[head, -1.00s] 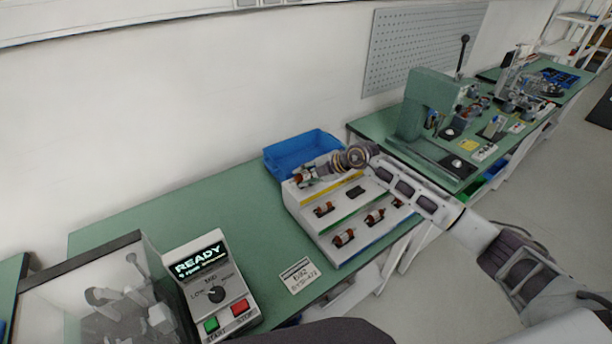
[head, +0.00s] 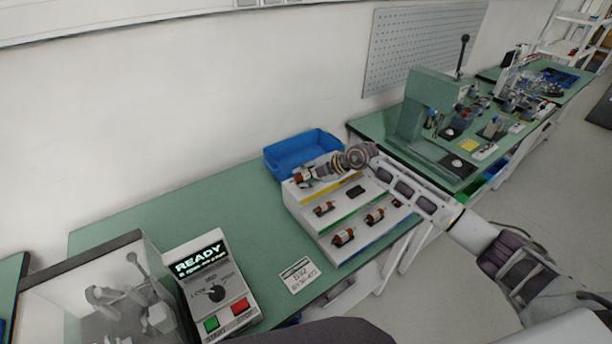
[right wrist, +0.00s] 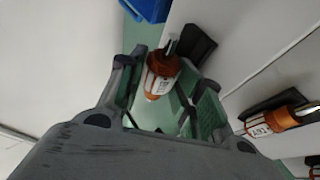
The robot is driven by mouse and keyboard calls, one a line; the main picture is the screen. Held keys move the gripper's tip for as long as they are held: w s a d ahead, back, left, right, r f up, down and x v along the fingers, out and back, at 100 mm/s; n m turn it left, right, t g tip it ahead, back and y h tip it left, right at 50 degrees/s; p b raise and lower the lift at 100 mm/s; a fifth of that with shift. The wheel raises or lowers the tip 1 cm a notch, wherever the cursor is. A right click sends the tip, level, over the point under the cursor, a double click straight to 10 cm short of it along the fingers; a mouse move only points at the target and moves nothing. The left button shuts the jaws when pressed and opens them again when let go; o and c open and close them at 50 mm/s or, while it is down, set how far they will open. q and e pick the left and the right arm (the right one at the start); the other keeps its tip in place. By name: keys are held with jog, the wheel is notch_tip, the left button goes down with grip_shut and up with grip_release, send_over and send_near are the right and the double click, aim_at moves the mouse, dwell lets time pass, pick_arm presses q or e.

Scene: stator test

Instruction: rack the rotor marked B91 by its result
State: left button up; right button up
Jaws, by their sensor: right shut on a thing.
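My right gripper (head: 308,175) is above the upper left end of a white sloped rack (head: 330,254) with yellow, green and blue stripes. It is shut on an orange-and-white rotor (right wrist: 161,73), whose printed mark is too small to read surely. A dark cradle (right wrist: 193,45) is close beside that rotor in the right wrist view; I cannot tell whether they touch. Other rotors lie on the rack: one in the middle row (head: 323,208) and two lower ones (head: 344,237) and (head: 375,215). My left gripper is not in view.
A blue bin (head: 300,152) stands behind the rack. A tester (head: 212,286) with a READY display, knob and green and red buttons stands at left beside a clear-sided enclosure (head: 100,290). A printed card (head: 299,275) lies before the rack. The green bench between is clear.

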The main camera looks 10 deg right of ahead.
jog(key=shift+s+d+f, duration=0.1)
jog(key=shift+s+f, duration=0.15)
jog(key=shift+f, duration=0.45)
jog(key=shift+s+d+f, duration=0.1)
jog(key=shift+s+f, duration=0.1)
jog(key=shift+f, duration=0.45)
jog(key=o, duration=1)
jog(key=shift+a, duration=0.1)
jog(key=shift+c, duration=0.2)
jog(key=o, duration=0.4)
jog(key=shift+w+a+f, duration=0.1)
jog(key=shift+w+f, duration=0.1)
jog(key=shift+w, duration=0.1)
jog(key=shift+s+d+r, duration=0.15)
jog(key=shift+s+d, duration=0.05)
jog(key=shift+d, duration=0.05)
jog(key=shift+a, duration=0.1)
jog(key=shift+r, duration=0.2)
jog(key=shift+s+d+r, duration=0.2)
jog(key=shift+d+r, duration=0.25)
jog(key=shift+d, duration=0.05)
jog(key=shift+r+v, duration=0.15)
jog(key=shift+v, duration=2.55)
jog(key=shift+r+v, duration=0.15)
jog(key=shift+v, duration=2.5)
